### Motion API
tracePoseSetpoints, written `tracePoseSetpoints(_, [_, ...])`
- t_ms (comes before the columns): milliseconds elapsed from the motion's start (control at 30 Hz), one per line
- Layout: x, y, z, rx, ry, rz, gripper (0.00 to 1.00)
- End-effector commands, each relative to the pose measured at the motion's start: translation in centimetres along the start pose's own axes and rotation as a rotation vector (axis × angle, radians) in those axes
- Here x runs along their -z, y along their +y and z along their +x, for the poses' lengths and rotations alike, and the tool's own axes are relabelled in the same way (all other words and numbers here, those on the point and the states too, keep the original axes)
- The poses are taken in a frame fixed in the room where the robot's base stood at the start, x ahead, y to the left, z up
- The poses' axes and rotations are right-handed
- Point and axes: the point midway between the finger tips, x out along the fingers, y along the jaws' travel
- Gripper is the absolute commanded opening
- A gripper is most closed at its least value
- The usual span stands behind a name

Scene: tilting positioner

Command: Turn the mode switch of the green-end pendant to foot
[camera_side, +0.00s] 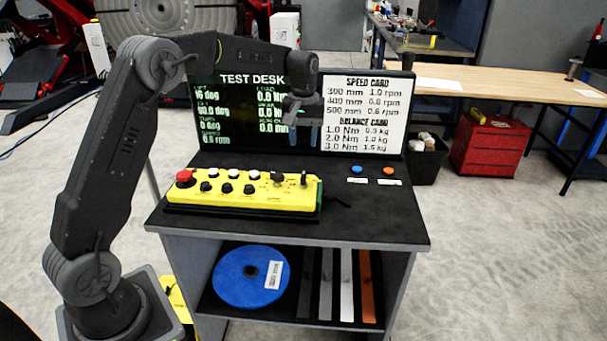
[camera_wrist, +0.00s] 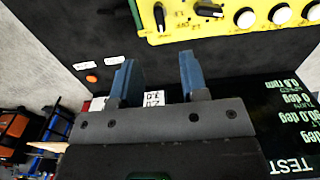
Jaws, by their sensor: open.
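The yellow pendant (camera_side: 245,195) lies on the dark desk top, with a green end (camera_side: 319,196) at its right. It carries a red mushroom button (camera_side: 184,177), white buttons and black knobs. Near the green end are a wide black knob (camera_side: 278,178) and a lever-like black switch (camera_side: 304,178); both show in the wrist view, the wide knob (camera_wrist: 208,10) and the switch (camera_wrist: 159,16). The print beside them is too small to read, so I cannot tell which is the mode switch. My gripper (camera_side: 305,138) is open and empty, above and behind the pendant's green end; its blue fingers (camera_wrist: 157,60) touch nothing.
A test desk screen (camera_side: 240,120) and a white speed card panel (camera_side: 363,115) stand behind my gripper. Blue (camera_side: 356,169) and orange (camera_side: 388,170) buttons sit right of the pendant. The desk top's front right is clear.

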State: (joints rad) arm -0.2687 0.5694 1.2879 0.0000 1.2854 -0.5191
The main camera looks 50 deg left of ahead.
Motion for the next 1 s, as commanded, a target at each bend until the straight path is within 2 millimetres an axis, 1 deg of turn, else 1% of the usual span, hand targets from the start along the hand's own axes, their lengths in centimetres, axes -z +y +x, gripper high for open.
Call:
tracePoseSetpoints(33, [-0.1, 0.0, 1.1, 0.002, -0.004, 0.001, 0.40])
tracePoseSetpoints(300, [-0.1, 0.0, 6.7, 0.002, -0.002, 0.001, 0.40])
tracePoseSetpoints(500, [-0.1, 0.0, 9.6, 0.001, -0.001, 0.001, 0.40])
tracePoseSetpoints(700, [0.0, 0.0, 10.8, 0.000, 0.001, 0.001, 0.40])
tracePoseSetpoints(967, [0.0, 0.0, 10.8, -0.001, 0.002, 0.001, 0.40])
tracePoseSetpoints(1000, [0.0, 0.0, 10.8, -0.001, 0.002, 0.001, 0.38])
